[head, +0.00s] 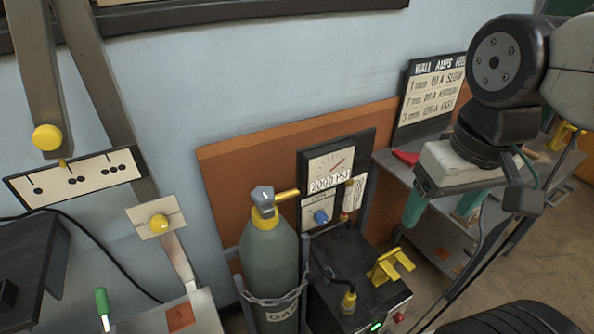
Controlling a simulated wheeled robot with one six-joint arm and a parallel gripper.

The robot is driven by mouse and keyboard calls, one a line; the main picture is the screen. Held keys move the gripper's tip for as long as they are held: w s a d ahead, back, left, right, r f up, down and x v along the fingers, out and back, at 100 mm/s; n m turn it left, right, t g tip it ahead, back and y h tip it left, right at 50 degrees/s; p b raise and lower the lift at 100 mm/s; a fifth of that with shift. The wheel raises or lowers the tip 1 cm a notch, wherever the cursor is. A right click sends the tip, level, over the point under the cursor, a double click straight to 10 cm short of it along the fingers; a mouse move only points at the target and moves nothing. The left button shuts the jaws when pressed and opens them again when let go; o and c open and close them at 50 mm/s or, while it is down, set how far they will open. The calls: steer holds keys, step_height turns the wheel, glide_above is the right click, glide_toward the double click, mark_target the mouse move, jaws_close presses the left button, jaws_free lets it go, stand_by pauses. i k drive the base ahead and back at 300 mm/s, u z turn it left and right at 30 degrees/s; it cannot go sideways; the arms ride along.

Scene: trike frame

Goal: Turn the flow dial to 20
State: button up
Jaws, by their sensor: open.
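A dark-framed panel stands behind the gas cylinder, with a gauge face (331,162) and a "2000 PSI" label. A blue knob (321,217) sits below the label on a pale scale plate and looks like the flow dial. Its pointer and numbers are too small to read. My gripper (440,212) is at the right, open and empty, its two green fingers pointing down. In the picture it is right of the knob and apart from it. A yellow-topped valve and the cylinder stand just left of the panel.
The grey gas cylinder (271,266) is chained upright. A black machine (358,277) with a yellow bracket (390,265) stands below the panel. A shelf bench (392,172) is behind my gripper. Yellow knobs (47,138) and (158,223) are on plates at the left.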

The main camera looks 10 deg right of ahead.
mark_target(321, 218)
steer(key=z, duration=0.5)
steer(key=k, duration=1.25)
steer(key=u, duration=0.1)
steer(key=i, duration=0.5)
steer(key=u, duration=0.35)
